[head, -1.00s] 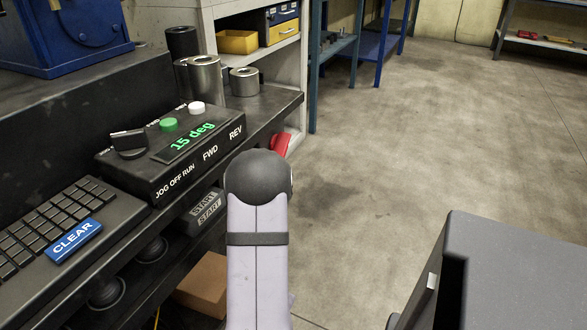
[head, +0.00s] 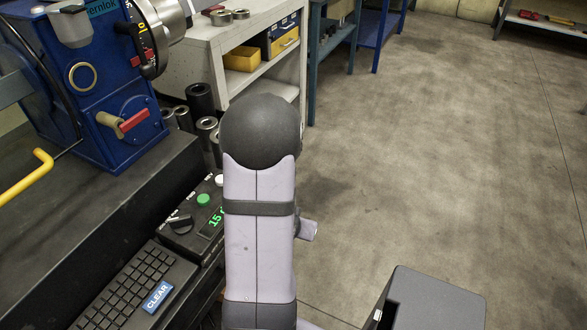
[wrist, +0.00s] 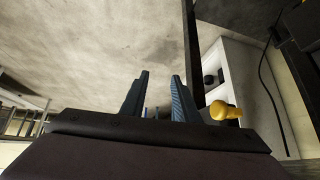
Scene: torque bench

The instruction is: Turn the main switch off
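No control in view is labelled as the main switch. The black control box (head: 188,238) carries a black rotary knob (head: 181,222), a green button (head: 203,200) and a green-lit display (head: 215,217), partly hidden by my arm. I cannot tell the knob's setting. A red handle (head: 133,121) with a tan end sits on the front of the blue machine (head: 100,135). My gripper (wrist: 160,75) is open and empty in the wrist view, with bare floor beyond its fingers. My arm hides it in the head view, so its distance from the box is unclear.
A black keypad with a blue CLEAR key (head: 157,297) lies beside the box. A yellow bent handle (head: 25,178) stands out at the left. Metal cylinders (head: 200,98) stand behind the box. A yellow knob-like thing (wrist: 224,110) is right of my fingers.

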